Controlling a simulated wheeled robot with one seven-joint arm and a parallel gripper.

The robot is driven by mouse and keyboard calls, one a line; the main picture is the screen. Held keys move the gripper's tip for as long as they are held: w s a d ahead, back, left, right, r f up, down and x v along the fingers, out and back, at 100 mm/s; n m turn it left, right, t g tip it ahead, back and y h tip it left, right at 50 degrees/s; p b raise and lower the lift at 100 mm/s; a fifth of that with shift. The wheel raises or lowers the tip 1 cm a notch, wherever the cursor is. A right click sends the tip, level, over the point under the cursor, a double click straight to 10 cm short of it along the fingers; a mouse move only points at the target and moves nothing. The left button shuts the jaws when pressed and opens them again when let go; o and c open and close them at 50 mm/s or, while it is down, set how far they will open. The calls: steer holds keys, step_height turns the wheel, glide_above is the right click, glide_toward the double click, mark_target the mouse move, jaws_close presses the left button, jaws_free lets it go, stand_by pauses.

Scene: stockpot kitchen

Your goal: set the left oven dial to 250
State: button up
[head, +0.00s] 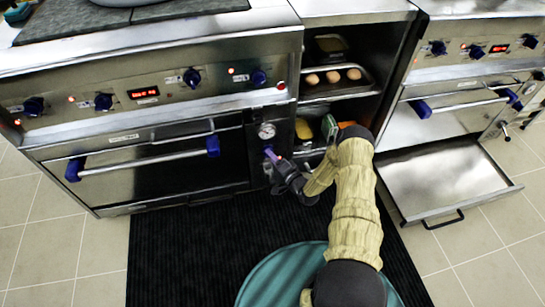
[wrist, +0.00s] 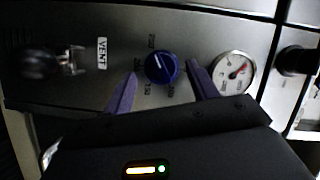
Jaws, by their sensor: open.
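The left oven dial (wrist: 160,67) is a round blue knob with a pale pointer line, on a dark metal panel in the wrist view. Small numbers ring it, among them what looks like 150 and 200; the picture is too small to read the pointer's setting surely. My gripper (wrist: 163,75) is open, its two purple fingers to the left and right of the dial, with gaps showing. In the head view my gripper (head: 271,157) is at the panel right of the left oven door, just below a round gauge (head: 267,131); it largely hides the dial there.
The gauge (wrist: 233,72) is close to the right finger. A VENT label (wrist: 102,53) and a dark knob (wrist: 38,62) are to the left. The left oven door (head: 150,175) is shut. Open shelves (head: 338,93) hold trays; a low drawer (head: 440,180) stands out at the right.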

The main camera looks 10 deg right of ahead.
steer(key=p+v, duration=0.3)
steer(key=v, duration=1.3)
steer(key=shift+p, duration=0.3)
